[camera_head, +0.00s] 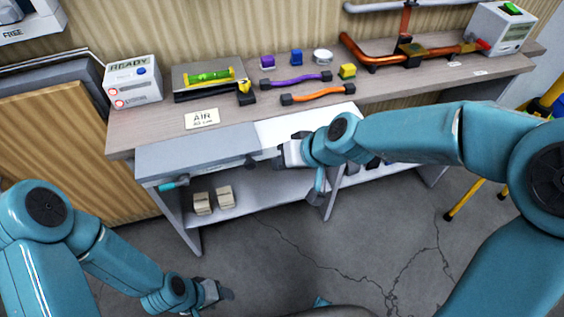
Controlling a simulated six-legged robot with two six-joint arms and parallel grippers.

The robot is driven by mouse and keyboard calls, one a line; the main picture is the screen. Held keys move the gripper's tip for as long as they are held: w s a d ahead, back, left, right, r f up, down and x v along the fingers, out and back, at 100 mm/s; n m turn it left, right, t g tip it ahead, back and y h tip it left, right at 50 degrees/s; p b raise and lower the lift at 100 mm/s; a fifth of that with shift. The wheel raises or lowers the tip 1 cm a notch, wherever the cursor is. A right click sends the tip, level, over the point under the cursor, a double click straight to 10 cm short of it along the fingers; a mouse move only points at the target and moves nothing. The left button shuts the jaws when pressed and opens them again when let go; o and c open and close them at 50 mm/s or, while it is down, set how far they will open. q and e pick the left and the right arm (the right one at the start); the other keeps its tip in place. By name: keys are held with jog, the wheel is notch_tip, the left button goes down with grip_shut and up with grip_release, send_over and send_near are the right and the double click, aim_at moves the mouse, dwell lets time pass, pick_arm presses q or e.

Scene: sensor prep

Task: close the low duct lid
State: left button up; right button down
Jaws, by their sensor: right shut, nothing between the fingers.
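A long grey panel (195,151) runs along the front of the bench, just below the top; it looks like the low duct lid, though I cannot be sure. A teal handle (173,184) sticks out at its lower left. My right gripper (262,160) is shut and empty at the panel's right end, its dark fingertips pointing left. I cannot tell whether they touch the panel. My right arm hides what lies to the right of it. My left gripper (222,292) is low over the floor, away from the bench; its finger gap is unclear.
The wooden bench top (135,130) holds a READY box (133,82), an AIR sign (202,118), purple and orange hoses (296,82), small coloured blocks and copper pipework (375,57). Two small boxes (213,200) stand on the lower shelf. The floor in front is open.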

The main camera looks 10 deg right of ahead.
jog(key=p+v, duration=0.2)
jog(key=v, duration=0.7)
jog(key=s+d+f+m+g+h+p, duration=0.1)
jog(key=s+f+g+p, duration=0.15)
jog(key=f, duration=0.75)
jog(key=s+f+m+g+h+p, duration=0.1)
jog(key=s+f, duration=0.2)
jog(key=f, duration=0.6)
jog(key=s+a+f+g+p, duration=0.1)
jog(key=s+a+f, duration=0.1)
jog(key=s+f, duration=0.7)
jog(key=shift+s+m, duration=0.3)
jog(key=shift+s, duration=0.25)
jog(key=shift+g, duration=0.25)
